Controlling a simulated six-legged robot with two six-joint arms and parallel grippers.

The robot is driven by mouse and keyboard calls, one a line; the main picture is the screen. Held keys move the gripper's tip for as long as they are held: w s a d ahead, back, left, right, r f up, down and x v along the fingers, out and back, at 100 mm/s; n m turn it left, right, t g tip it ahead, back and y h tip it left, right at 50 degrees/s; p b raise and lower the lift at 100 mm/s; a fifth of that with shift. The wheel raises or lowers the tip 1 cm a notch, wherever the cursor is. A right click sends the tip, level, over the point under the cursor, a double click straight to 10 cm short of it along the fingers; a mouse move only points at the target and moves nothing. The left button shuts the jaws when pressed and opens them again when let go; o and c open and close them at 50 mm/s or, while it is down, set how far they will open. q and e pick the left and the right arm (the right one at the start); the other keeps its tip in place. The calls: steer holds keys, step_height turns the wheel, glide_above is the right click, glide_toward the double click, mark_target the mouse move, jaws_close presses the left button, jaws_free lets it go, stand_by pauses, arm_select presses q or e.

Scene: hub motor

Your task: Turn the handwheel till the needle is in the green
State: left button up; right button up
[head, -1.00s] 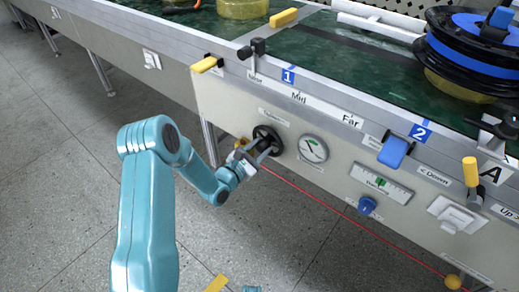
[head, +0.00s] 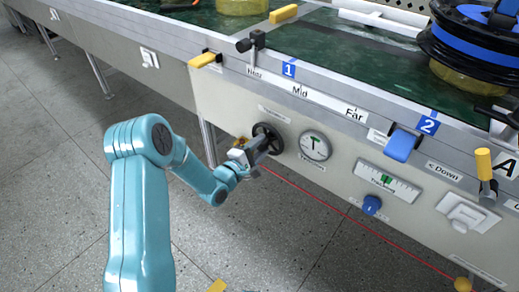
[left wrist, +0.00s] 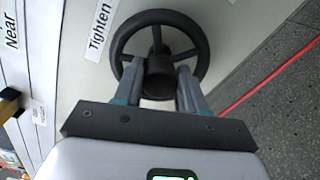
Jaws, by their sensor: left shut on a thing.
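The black handwheel (head: 268,138) sits on the white front panel, under a small label. It also shows in the left wrist view (left wrist: 160,20), where the label beside it reads "Tighten". My left gripper (head: 262,147) is shut on the wheel's hub, one finger on each side of it in the left wrist view (left wrist: 160,80). The round dial (head: 315,146) is just right of the wheel. Its dark needle stands about upright and appears to meet the green mark at the top. My right gripper is not in view.
Right of the dial are a flat scale with a green mark (head: 388,182), a blue knob (head: 372,204), a blue lever (head: 400,145) and a white switch (head: 468,214). A red cord (head: 345,214) runs low along the panel.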

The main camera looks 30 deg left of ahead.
arm_select(q)
steer(key=shift+d+m, duration=0.2)
steer(key=shift+m, duration=0.4)
steer(key=o, duration=1)
steer(key=shift+o, duration=0.2)
steer(key=shift+a, duration=0.1)
steer(key=shift+s, duration=0.15)
steer(key=s+a+p, duration=0.1)
steer(key=s+p, duration=0.2)
steer(key=s, duration=1.3)
steer(key=shift+a, duration=0.15)
